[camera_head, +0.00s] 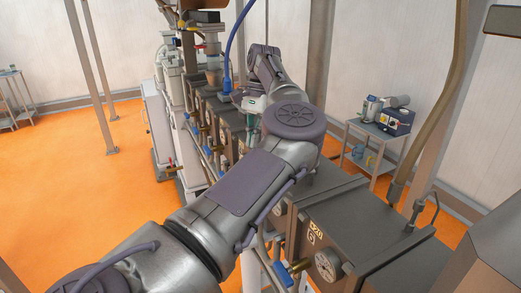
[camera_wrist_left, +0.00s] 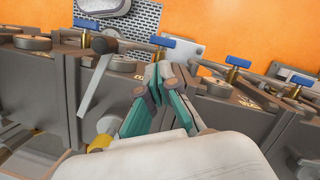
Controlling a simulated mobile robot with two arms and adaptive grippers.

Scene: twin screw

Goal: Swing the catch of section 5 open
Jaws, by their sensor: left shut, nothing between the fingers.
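The grey machine barrel runs away from me in a row of block sections. My left arm covers part of the row. My left gripper (camera_head: 252,104) is farther along the row, its fingertips hard to make out there. In the left wrist view it (camera_wrist_left: 158,82) is shut and empty, over the gap beside a section. A flat grey lever (camera_wrist_left: 97,95), possibly a catch, lies left of the fingers, apart from them. My right gripper is out of view.
Blue-handled valves (camera_wrist_left: 237,62) and round gauges line the sections near the fingers. Orange floor (camera_head: 70,175) is open on the left.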

